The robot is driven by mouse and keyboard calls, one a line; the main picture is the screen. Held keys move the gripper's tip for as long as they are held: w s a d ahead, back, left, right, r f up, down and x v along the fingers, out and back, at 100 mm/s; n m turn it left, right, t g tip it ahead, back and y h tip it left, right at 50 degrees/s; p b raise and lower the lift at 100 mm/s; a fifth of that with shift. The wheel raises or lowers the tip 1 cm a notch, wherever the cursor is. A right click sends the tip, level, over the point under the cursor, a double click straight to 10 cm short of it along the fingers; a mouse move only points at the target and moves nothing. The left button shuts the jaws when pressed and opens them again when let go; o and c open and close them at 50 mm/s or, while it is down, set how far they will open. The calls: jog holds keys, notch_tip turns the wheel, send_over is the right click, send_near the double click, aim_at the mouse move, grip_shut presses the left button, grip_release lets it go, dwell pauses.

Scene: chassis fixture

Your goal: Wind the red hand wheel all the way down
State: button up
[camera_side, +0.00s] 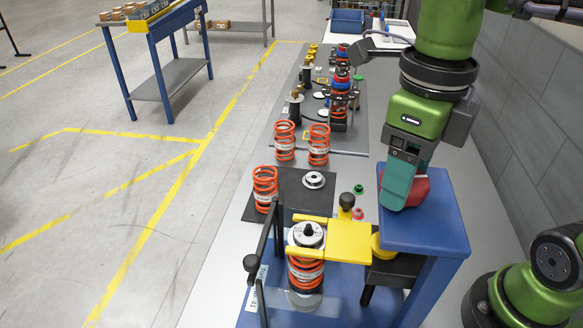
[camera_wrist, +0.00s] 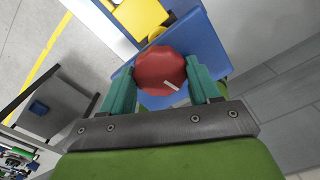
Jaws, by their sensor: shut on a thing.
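The red hand wheel (camera_wrist: 160,68) sits on top of the blue stand and has a lobed rim with one short white mark near its lower edge. My gripper (camera_wrist: 158,85) is shut on it, with one teal finger on each side of the rim. In the side view the red hand wheel (camera_side: 418,188) is mostly hidden behind my gripper (camera_side: 405,195), which points down at it. The blue stand (camera_side: 440,235) carries the wheel, and a yellow clamp plate (camera_side: 350,242) reaches left from it over a spring and strut assembly (camera_side: 306,265).
A black lever with a round knob (camera_side: 251,263) stands left of the strut. Orange springs (camera_side: 265,187) and a metal disc (camera_side: 313,180) stand on a dark mat behind. More parts line the bench farther back. A grey wall (camera_side: 530,110) runs along the right.

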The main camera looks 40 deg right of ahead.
jog(key=shift+m, duration=0.3)
jog(key=m, duration=0.5)
jog(key=shift+m, duration=1.3)
